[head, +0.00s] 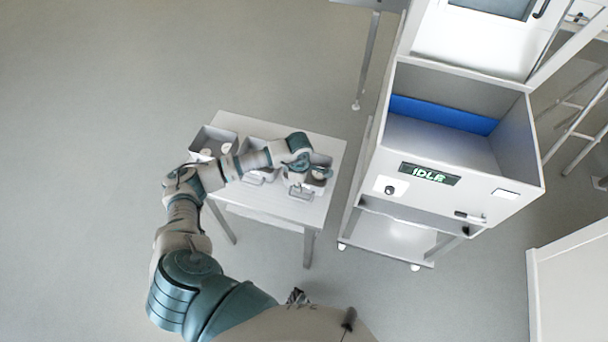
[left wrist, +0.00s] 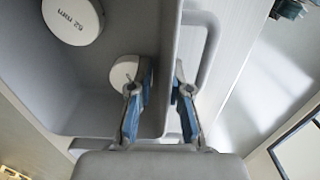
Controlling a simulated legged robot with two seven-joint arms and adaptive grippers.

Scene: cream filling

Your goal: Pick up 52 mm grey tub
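In the head view, several grey tubs stand in a row on a white table, including a left one (head: 196,137) and a right one (head: 322,159) partly under my left gripper (head: 299,188). In the left wrist view, a grey tub (left wrist: 95,117) with a side handle (left wrist: 208,62) holds white round pieces. One piece (left wrist: 73,22) bears upside-down lettering that looks like "62 mm"; another (left wrist: 124,72) is partly behind a finger. My left gripper (left wrist: 164,72) has its blue-padded fingers apart, one on each side of the tub's wall as seen. Contact is unclear. My right gripper does not show.
The white table (head: 331,148) has bare surface near its front right. A grey machine (head: 440,150) with an open top and a display reading "IDLE" stands right of it. A white cabinet (head: 570,285) is at the lower right. Floor left of the table is clear.

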